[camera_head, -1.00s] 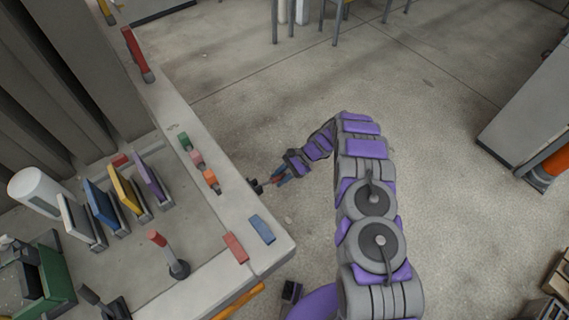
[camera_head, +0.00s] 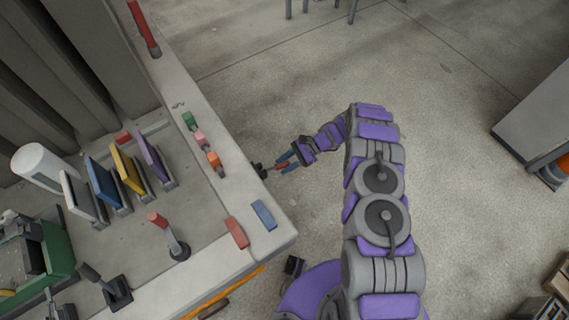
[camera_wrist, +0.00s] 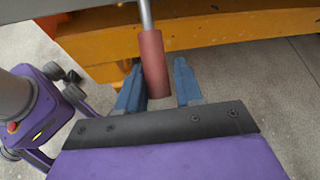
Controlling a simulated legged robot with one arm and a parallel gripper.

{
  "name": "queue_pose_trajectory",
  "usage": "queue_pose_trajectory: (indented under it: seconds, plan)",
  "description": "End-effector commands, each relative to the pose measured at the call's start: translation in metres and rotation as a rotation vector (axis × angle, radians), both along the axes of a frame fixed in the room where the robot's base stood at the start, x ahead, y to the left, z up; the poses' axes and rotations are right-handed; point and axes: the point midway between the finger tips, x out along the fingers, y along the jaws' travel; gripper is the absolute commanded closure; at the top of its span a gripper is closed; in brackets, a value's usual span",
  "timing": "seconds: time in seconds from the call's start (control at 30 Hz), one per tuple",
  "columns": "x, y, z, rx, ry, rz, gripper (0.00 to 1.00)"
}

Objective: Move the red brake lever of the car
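A red lever handle (camera_wrist: 153,62) on a metal rod hangs in front of the panel's side in the wrist view. In the head view, a small red handle (camera_head: 281,166) sticks out from a dark mount on the panel's right side. My gripper (camera_wrist: 160,85) has two blue fingers, spread apart, one on each side of the red handle. The handle lies between them, overlapping the left finger, with a gap to the right finger. Whether a finger touches it I cannot tell. In the head view, my gripper (camera_head: 288,163) is at the handle's outer end.
The pale panel (camera_head: 205,215) carries a red-topped lever (camera_head: 168,236), several coloured upright plates, small blocks and a long red lever (camera_head: 143,28) at the far end. An orange beam (camera_wrist: 200,32) runs behind the handle.

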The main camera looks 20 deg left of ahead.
Motion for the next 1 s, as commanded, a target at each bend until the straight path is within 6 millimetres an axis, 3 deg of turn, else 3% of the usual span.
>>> queue_pose_trajectory:
  seconds: [0.13, 0.53, 1.0]
  plan:
    - [-0.003, 0.001, 0.001, 0.001, 0.002, 0.004, 0.50]
    - [0.001, -0.005, 0.007, 0.003, 0.005, 0.007, 0.49]
    - [0.057, -0.069, 0.051, 0.002, 0.004, 0.006, 0.49]
